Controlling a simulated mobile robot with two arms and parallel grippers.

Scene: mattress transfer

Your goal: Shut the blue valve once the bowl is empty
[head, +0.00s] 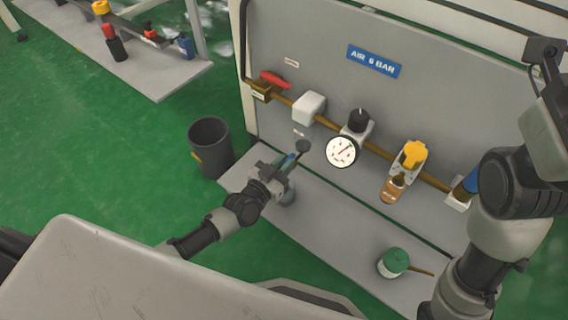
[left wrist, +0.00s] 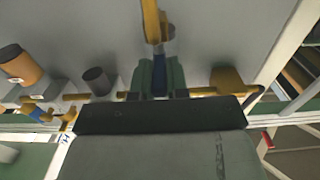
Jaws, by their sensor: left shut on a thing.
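My left gripper (head: 287,163) is shut on a small blue part, which I take to be the blue valve (head: 291,158), in front of the panel. In the left wrist view the blue valve (left wrist: 160,72) sits between the green-grey fingers (left wrist: 159,80). A dark round piece (head: 303,146) shows just beyond the fingertips. A greenish see-through vessel (head: 287,193), perhaps the bowl, is partly hidden behind the gripper; I cannot tell its contents. An amber bowl (head: 392,190) hangs under a yellow-topped unit (head: 411,154). My right arm shows at the right, its fingers out of view.
A brass pipe (head: 375,149) crosses the panel with a red lever (head: 275,79), white housing (head: 309,106) and gauge (head: 341,151). Another blue part (head: 471,181) is beside my right arm. A green-lidded pot (head: 394,262) stands on the shelf (head: 335,233). A dark bin (head: 211,146) stands left.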

